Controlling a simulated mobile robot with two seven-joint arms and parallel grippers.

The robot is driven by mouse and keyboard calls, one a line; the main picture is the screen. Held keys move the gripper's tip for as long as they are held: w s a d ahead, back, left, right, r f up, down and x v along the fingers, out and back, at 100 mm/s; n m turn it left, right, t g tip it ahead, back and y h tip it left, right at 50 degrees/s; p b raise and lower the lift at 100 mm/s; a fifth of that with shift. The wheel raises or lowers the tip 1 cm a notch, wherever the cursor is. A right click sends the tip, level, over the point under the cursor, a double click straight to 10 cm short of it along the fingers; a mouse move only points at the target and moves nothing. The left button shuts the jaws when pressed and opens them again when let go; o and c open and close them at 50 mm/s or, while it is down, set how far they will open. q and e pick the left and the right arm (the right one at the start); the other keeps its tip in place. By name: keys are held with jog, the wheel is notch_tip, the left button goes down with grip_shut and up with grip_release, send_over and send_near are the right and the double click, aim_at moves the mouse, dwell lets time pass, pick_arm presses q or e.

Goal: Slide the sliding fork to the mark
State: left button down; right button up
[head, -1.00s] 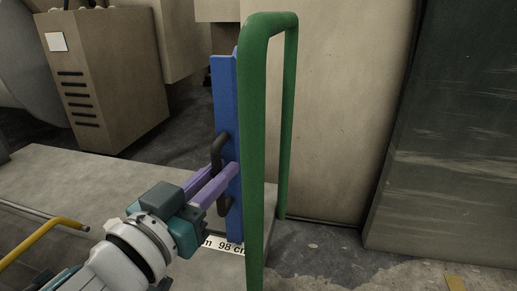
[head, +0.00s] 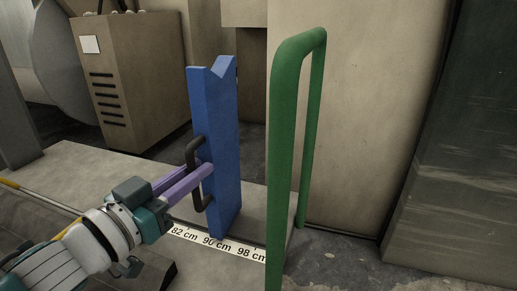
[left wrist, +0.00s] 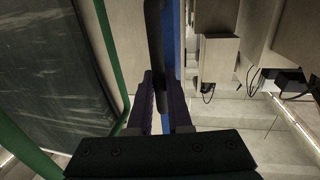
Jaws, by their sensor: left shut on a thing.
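The sliding fork (head: 222,140) is an upright blue post with a V notch at its top. A dark handle (head: 193,152) is on its left side. My left gripper (head: 203,168), with purple fingers, is shut on this handle. In the left wrist view the handle (left wrist: 153,45) runs between the fingers (left wrist: 162,95), with the blue fork (left wrist: 171,55) behind it. A white scale strip (head: 215,244) lies at the fork's foot, reading 82, 90 and 98 cm. The foot stands near the 90 cm label. I cannot make out a separate mark. My right gripper is not in view.
A green tubular frame (head: 285,150) stands just right of the fork, with a gap between. A beige cabinet (head: 125,80) stands at the back left. A yellow-ended rod (head: 45,197) lies at the left. The grey slab (head: 100,180) left of the fork is mostly clear.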

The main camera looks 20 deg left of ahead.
pick_arm(q)
jog(key=c, duration=0.8)
grip_release()
jog(key=shift+d, duration=0.1)
jog(key=shift+c, duration=0.2)
jog(key=shift+s, duration=0.15)
jog(key=p+v, duration=0.4)
jog(key=v, duration=0.5)
jog(key=shift+s, duration=0.35)
